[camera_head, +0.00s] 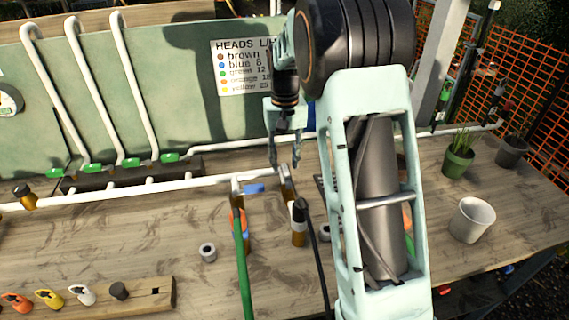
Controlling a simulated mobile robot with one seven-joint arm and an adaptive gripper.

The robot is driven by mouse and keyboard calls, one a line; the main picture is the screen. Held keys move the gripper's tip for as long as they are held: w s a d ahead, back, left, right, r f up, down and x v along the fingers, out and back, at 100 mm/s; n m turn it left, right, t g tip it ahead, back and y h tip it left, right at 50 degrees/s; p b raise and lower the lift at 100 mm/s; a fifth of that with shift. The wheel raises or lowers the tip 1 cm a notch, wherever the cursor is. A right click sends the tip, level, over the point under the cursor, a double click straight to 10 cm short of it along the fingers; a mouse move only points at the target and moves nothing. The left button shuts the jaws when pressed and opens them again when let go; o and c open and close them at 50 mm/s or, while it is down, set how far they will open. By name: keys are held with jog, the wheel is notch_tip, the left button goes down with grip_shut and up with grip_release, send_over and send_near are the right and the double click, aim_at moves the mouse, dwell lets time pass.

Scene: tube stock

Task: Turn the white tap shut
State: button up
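My gripper (285,162) points down at the centre, its two fingers apart with nothing visible between them. In the picture it is above the right end of a white pipe (150,186), beside a small blue lever (255,188); I cannot tell the height gap. No tap with a plainly white handle stands out. A small white piece (83,294) sits in a wooden rack at the lower left; I cannot tell whether it is a tap. My arm hides part of the bench to the right of the gripper.
Green levers (125,162) line the pipes at the back left. A green hose (242,268) and a black hose (318,262) run toward the front. A white cup (472,220) and potted plants (459,160) stand right. The wooden bench (110,238) is largely clear left of centre.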

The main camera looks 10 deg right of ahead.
jog(key=shift+f, duration=0.7)
grip_shut()
